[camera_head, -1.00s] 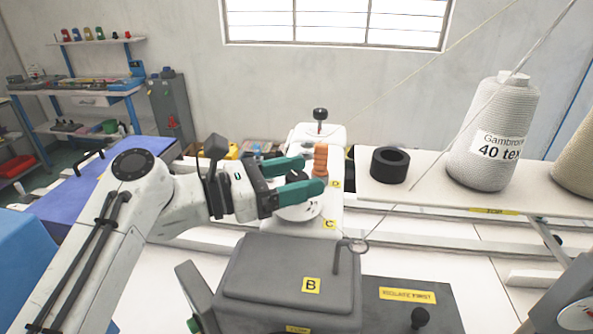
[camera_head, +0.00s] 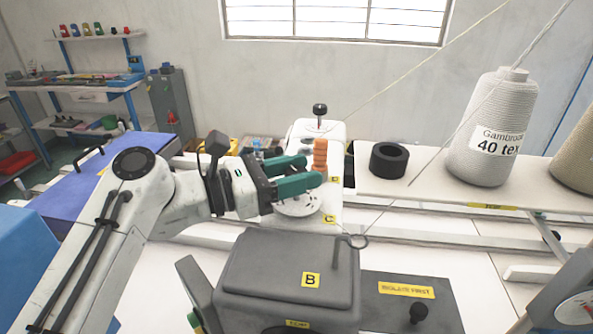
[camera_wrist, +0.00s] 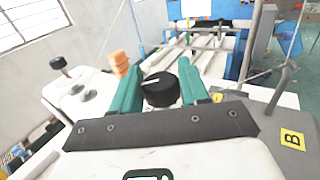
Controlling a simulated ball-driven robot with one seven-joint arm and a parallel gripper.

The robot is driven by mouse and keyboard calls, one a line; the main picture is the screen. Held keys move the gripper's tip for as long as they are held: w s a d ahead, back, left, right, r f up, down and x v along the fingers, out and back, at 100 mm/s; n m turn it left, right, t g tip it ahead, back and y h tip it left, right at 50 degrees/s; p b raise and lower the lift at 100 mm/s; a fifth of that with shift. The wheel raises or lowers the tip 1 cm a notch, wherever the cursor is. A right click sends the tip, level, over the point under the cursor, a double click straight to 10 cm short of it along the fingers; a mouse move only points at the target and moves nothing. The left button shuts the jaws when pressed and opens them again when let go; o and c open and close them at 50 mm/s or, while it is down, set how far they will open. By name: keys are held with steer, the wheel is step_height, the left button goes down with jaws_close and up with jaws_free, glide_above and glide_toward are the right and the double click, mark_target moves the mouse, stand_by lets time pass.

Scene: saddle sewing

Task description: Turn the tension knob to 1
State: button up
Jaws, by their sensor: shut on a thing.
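The tension knob (camera_wrist: 160,89) is black and round with a white line on its top face, seen in the wrist view. It sits between the two teal fingers of my gripper (camera_wrist: 161,72), which is shut on it. In the head view my gripper (camera_head: 311,170) reaches in from the left over the white machine head, and its fingers hide most of the knob. A white dial (camera_head: 300,205) with dark marks shows just below the fingers. Its numbers are too small to read.
An orange ridged post (camera_head: 320,155) stands close beside the fingertips. A grey box marked B (camera_head: 255,270) with a wire loop (camera_head: 357,241) is in front. A black ring (camera_head: 388,160) and a white thread cone (camera_head: 490,115) stand on the right-hand shelf.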

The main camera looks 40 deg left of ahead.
steer(key=n+y+p, duration=0.1)
steer(key=n+t+y+p, duration=0.1)
steer(key=y, duration=0.1)
steer(key=n+y+p, duration=0.1)
steer(key=shift+r+t+y, duration=0.3)
steer(key=n+y+p, duration=0.3)
steer(key=y, duration=0.2)
steer(key=shift+f, duration=0.15)
steer(key=shift+d+f+n+g+y+p, duration=0.15)
steer(key=shift+n+g+y, duration=0.15)
steer(key=shift+n+y, duration=0.8)
steer(key=shift+a+n+g+y+p, duration=0.25)
steer(key=shift+n+y, duration=0.45)
steer(key=shift+y, duration=0.7)
steer(key=shift+n+g+y, duration=1.75)
steer(key=shift+n+y, duration=0.35)
steer(key=shift+y, duration=0.9)
steer(key=o, duration=0.9)
steer(key=shift+o, duration=0.2)
